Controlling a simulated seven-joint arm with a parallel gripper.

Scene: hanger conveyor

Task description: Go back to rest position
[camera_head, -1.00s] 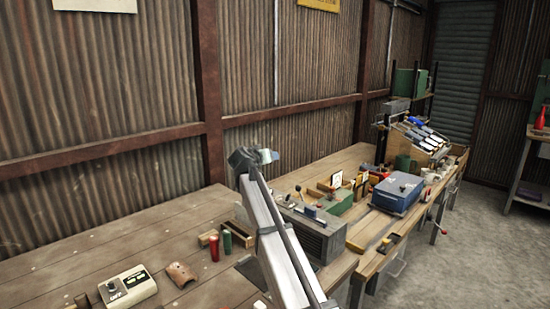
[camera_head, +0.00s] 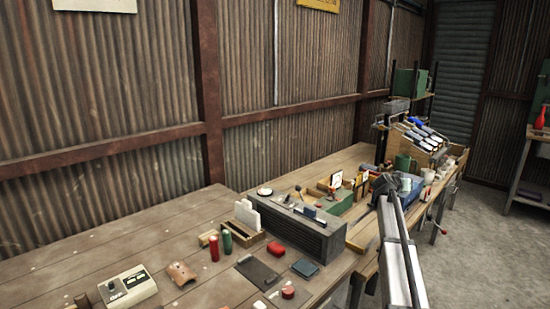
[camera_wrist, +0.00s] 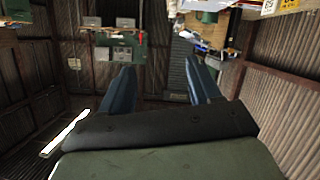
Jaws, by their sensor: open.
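My gripper (camera_wrist: 158,72) shows in the wrist view as two dark blue fingers spread wide apart, with nothing between them. In the head view my gripper (camera_head: 383,185) is at the end of the light grey arm, in front of the blue box (camera_head: 411,183), which it partly hides. The fingers are too small there to make out clearly. The arm reaches up from the bottom right, over the front edge of the workbench (camera_head: 120,250).
A grey ribbed box (camera_head: 315,232), red and green cylinders (camera_head: 214,248), a white switch box (camera_head: 127,287) and a dark flat plate (camera_head: 257,271) are on the bench. Blue-handled tools (camera_head: 425,135) stand farther back. The concrete floor (camera_head: 480,250) on the right is clear.

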